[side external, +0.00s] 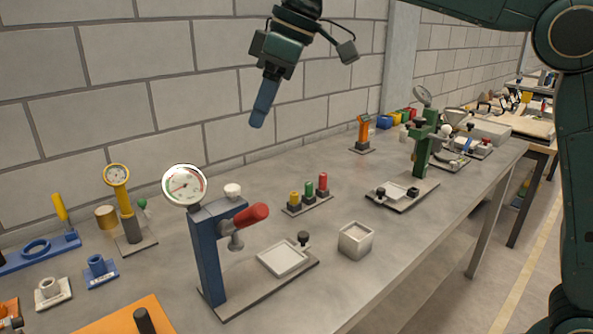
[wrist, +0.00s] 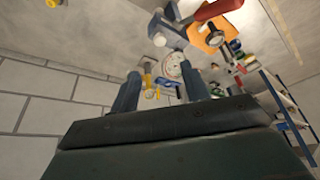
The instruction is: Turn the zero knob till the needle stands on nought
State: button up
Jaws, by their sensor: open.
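A blue stand (side external: 208,258) carries a round white dial gauge (side external: 184,186) and a red handle (side external: 251,215). The dial's needle seems to point to the lower left; its exact reading is too small to tell. A white knob (side external: 232,190) sits on top of the stand and a black knob (side external: 303,237) on its base plate. I cannot tell which is the zero knob. My gripper (side external: 258,122) is open and empty, high above the bench, up and right of the dial. In the wrist view, the dial (wrist: 172,65) shows between my fingers (wrist: 162,68), well beyond them.
A square white pan (side external: 283,258) lies on the base plate. A small white box (side external: 355,240) and a rack of coloured pegs (side external: 308,196) stand to the right. A yellow gauge stand (side external: 128,208) is behind left. A block wall (side external: 120,100) closes the back. The air around my gripper is clear.

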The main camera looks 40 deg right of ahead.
aim_at(233, 187)
jog(key=shift+a+f, duration=0.1)
jog(key=shift+f, duration=0.05)
jog(key=shift+x, duration=6.7)
jog(key=c, duration=1)
